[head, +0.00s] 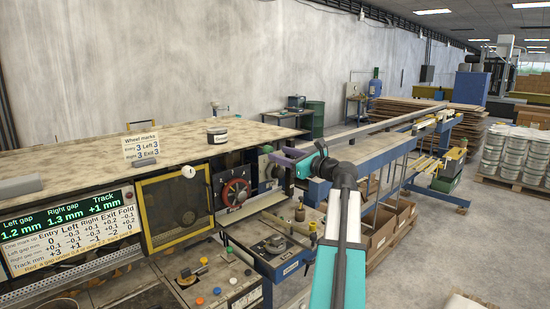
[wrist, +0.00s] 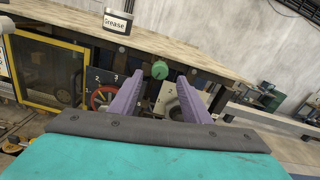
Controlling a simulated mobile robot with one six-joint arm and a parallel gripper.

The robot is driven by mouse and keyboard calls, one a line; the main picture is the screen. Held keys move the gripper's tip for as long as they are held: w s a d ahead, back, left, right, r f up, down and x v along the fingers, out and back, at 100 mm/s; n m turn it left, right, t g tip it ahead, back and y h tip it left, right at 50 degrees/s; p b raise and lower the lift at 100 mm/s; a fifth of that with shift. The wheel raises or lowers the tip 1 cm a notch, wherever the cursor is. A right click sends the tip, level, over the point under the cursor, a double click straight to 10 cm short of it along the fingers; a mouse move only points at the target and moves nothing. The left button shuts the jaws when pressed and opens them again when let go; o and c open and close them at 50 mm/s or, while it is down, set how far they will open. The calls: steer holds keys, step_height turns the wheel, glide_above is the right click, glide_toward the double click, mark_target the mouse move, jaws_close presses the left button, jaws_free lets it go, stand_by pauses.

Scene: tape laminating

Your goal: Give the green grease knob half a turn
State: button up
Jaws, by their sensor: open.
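The green grease knob (wrist: 160,70) shows in the wrist view, on the machine's front just below the tabletop edge. It looks round, and its turn angle is too small to read. My gripper (wrist: 160,78) has two purple fingers, spread apart and empty. The knob appears between the fingertips in the wrist view, beyond them; I cannot tell the gap. In the head view my gripper (head: 284,160) is at the machine's right end, beside the upper front panel. I cannot make out the knob clearly there.
A black grease pot (head: 217,136) stands on the tabletop (head: 120,155). A yellow-framed window (head: 175,208) is further left. A blue-framed conveyor extends behind my arm.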

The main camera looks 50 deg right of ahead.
mark_target(271, 151)
steer(key=s+b, duration=0.2)
steer(key=s, duration=0.6)
steer(key=shift+a, duration=0.3)
steer(key=n+b, duration=0.6)
steer(key=n, duration=0.1)
steer(key=shift+s, duration=0.1)
steer(key=shift+s+a+b, duration=0.1)
steer(key=shift+s+b, duration=0.05)
steer(key=shift+b, duration=0.4)
steer(key=shift+r, duration=0.1)
steer(key=w+p, duration=0.1)
steer(key=w, duration=0.3)
steer(key=w+p, duration=0.2)
steer(key=w, duration=0.3)
steer(key=w+d+p, duration=0.1)
steer(key=w, duration=0.4)
